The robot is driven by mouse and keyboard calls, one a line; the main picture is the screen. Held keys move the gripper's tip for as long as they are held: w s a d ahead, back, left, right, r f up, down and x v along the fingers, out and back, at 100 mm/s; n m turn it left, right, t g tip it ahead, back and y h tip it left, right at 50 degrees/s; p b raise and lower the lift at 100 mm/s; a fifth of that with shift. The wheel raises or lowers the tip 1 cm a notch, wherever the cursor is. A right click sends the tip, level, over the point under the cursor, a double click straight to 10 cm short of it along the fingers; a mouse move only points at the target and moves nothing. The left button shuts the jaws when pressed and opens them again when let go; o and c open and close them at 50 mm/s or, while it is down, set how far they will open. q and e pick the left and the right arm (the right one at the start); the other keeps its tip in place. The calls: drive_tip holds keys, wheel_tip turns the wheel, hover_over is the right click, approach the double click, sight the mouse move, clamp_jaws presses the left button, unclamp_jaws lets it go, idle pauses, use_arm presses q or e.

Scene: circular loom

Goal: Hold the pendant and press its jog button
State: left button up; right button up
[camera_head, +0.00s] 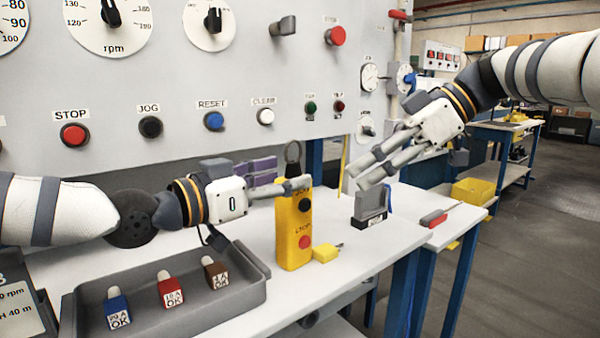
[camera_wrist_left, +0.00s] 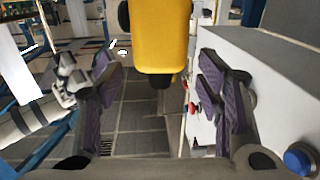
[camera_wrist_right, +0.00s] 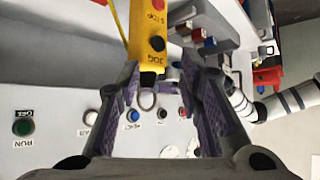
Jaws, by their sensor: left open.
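The yellow pendant (camera_head: 287,235) is upright above the table's front area, with a black JOG button (camera_head: 304,205) above a red STOP button (camera_head: 304,241) and a ring at its top. My left gripper (camera_head: 288,176) is open at the pendant's upper end, one finger crossing in front of it. In the left wrist view the pendant (camera_wrist_left: 160,38) shows between the spread fingers; contact cannot be told. My right gripper (camera_head: 358,178) is open and empty, right of the pendant and apart from it. The right wrist view shows the pendant (camera_wrist_right: 146,38) and JOG button (camera_wrist_right: 158,44) beyond its fingers.
A grey tray (camera_head: 235,305) with several coloured tagged pieces lies front left. A small yellow item (camera_head: 326,253) is beside the pendant. A grey block (camera_head: 370,205) and a red-handled tool (camera_head: 434,218) lie to the right. The control panel (camera_head: 240,75) stands behind.

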sight(288, 175)
use_arm(q)
drive_tip(key=shift+x, duration=1.5)
drive_tip(key=shift+c, duration=0.2)
